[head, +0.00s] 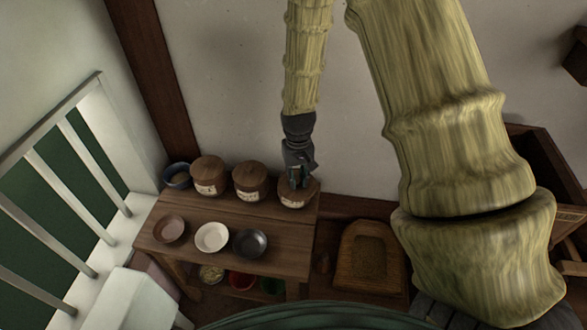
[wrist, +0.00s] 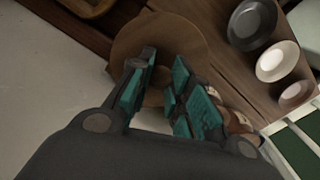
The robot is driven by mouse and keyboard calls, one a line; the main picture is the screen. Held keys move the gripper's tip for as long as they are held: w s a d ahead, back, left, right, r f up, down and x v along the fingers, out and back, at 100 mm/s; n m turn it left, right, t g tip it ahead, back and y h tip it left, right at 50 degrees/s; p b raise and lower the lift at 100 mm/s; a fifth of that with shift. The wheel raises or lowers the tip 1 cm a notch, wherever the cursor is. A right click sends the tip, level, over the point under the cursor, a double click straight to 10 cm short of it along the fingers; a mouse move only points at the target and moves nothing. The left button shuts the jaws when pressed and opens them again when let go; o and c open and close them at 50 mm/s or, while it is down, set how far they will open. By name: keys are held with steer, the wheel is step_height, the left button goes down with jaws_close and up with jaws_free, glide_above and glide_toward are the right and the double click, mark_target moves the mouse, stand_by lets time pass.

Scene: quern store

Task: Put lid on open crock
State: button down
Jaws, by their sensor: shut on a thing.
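My gripper (head: 297,180) points down at the rightmost crock (head: 291,204) at the back right of the table. In the wrist view my gripper (wrist: 163,72) is closed around the small knob of a round brown wooden lid (wrist: 128,48). In the head view this lid (head: 312,188) is at the mouth of that pale, labelled crock. I cannot tell whether it rests there or is slightly raised. A dark blue, open crock (head: 167,172) with pale contents stands at the back left end of the row. My fingers partly hide the lid.
Two lidded crocks (head: 207,187) (head: 249,194) stand between the open one and my gripper. A brown bowl (head: 169,229), a white bowl (head: 211,237) and a dark bowl (head: 250,243) sit in front on the wooden table (head: 200,262). The wall is close behind.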

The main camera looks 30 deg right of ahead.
steer(key=w+d+f+p, duration=0.2)
steer(key=w+f, duration=0.2)
steer(key=w, duration=0.1)
steer(key=shift+w, duration=0.4)
steer(key=shift+d+f, duration=0.1)
steer(key=shift+f, duration=0.1)
steer(key=c, duration=1.3)
jaws_free()
steer(key=shift+r+b, duration=1.1)
steer(key=shift+r, duration=5.1)
